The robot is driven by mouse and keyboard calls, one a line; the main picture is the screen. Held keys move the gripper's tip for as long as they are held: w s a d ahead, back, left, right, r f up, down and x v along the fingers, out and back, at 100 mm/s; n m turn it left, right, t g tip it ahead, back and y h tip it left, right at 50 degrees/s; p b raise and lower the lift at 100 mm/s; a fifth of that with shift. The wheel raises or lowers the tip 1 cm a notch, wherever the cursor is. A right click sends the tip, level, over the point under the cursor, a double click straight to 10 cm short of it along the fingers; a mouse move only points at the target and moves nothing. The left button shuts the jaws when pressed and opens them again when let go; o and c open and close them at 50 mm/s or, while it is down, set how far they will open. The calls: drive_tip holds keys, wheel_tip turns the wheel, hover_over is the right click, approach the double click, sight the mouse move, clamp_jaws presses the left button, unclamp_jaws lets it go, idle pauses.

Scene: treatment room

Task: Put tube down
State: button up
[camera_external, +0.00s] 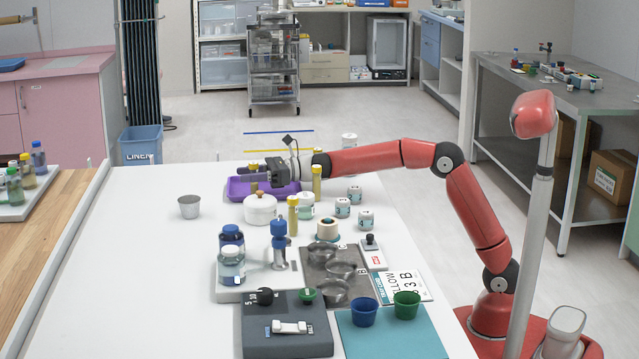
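My gripper (254,173) reaches in from the right at the far part of the white table, level and pointing left, over the purple tray (236,190). A second yellow tube (293,216) stands nearer the camera. A third yellow tube (316,183) stands to the right, by my wrist.
A white lidded pot (260,211) stands just in front of the tray, and a metal cup (189,207) to its left. Several small white jars (343,207) stand to the right. Bottles, metal bowls and blue and green cups (365,313) crowd the near side. The table's left side is clear.

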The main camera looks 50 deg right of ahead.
drive_tip(key=b+v, duration=0.1)
drive_tip(key=v, duration=0.4)
drive_tip(key=shift+d+f+b, duration=0.1)
drive_tip(key=shift+d+b, duration=0.05)
drive_tip(key=shift+b, duration=0.15)
wheel_tip(320, 180, up, 7)
drive_tip(key=p, duration=0.2)
drive_tip(key=shift+s, duration=0.15)
